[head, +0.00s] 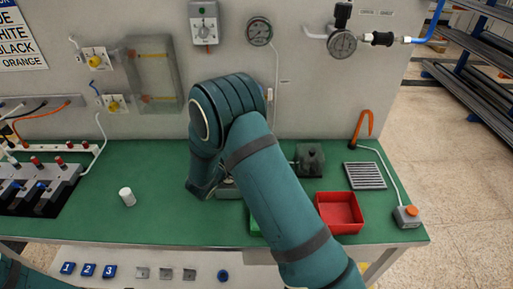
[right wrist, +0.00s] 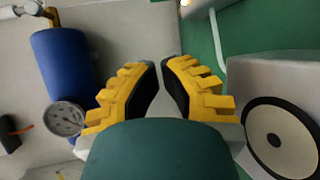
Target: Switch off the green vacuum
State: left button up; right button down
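I cannot pick out a green vacuum for certain. A black unit (head: 38,190) with several switches and red and blue parts stands at the left of the green bench (head: 150,215). Two yellow-knobbed valves, an upper one (head: 95,61) and a lower one (head: 114,104), are on the wall. My right arm crosses the middle of the head view and hides its gripper there. In the right wrist view my right gripper (right wrist: 162,66) has a narrow gap between its yellow fingers, with nothing seen in it. My left gripper is out of view.
A red bin (head: 340,212), slotted plate (head: 365,175), orange-button box (head: 407,215) and dark block (head: 309,160) are on the right. The right wrist view shows a blue cylinder (right wrist: 65,75) with a gauge (right wrist: 65,118).

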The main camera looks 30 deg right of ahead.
jog(key=b+x, duration=0.1)
jog(key=x, duration=0.9)
jog(key=shift+b, duration=0.35)
jog(key=shift+s+a+r, duration=0.1)
jog(key=shift+s+r, duration=0.15)
jog(key=shift+s, duration=0.75)
jog(key=shift+s+a+r, duration=0.1)
jog(key=shift+s+r, duration=0.15)
jog(key=shift+s, duration=0.7)
jog(key=shift+s+a+r+t+h, duration=0.1)
jog(key=shift+s+r+t+h, duration=0.05)
jog(key=shift+t+h, duration=0.35)
